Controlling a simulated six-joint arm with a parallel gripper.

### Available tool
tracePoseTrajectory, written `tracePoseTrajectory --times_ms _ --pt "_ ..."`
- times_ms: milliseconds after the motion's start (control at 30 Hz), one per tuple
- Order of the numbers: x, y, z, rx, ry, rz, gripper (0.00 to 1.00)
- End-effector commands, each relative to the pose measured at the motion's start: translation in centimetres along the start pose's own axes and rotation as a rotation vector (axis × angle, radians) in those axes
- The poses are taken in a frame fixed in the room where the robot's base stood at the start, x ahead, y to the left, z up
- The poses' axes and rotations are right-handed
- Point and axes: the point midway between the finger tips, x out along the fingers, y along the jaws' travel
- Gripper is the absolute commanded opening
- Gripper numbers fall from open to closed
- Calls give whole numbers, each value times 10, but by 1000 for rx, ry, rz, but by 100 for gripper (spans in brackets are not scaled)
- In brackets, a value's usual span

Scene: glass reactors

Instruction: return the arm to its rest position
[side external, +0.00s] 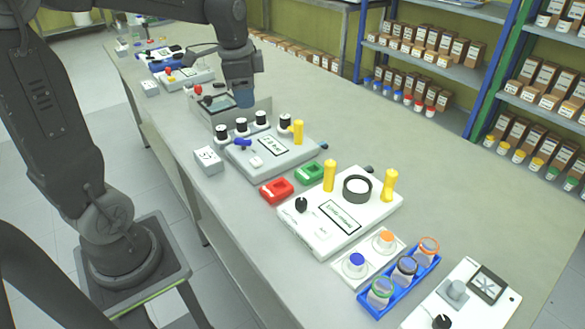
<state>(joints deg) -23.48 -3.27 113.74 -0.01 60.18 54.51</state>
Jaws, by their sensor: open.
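My gripper (243,98) hangs at the end of my dark arm, pointing down at the back left part of the long grey bench (440,205). It is above or just in front of a box-like device with a clear panel (225,110). The fingertips are small and partly lost against the device, so I cannot tell whether they touch it. The jaws are open and I see nothing held in them.
A white station (345,225) with yellow posts, red (276,190) and green (309,173) blocks, and a blue vial rack (385,290) are nearer. The bench's right side is clear.

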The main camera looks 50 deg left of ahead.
Motion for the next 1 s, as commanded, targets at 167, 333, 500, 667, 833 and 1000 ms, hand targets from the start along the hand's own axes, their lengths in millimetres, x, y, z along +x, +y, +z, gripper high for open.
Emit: tracePoseTrajectory --times_ms 167,333,500,667,833,1000 --pt "-30 82 2 -190 118 -64 47" --pt "-39 143 19 -372 239 -70 47" --pt "-38 178 34 -498 323 -46 47" --pt "-36 189 40 -547 351 -31 47" --pt "-35 189 40 -553 351 -30 47" --pt "-36 189 40 -553 351 -30 47"
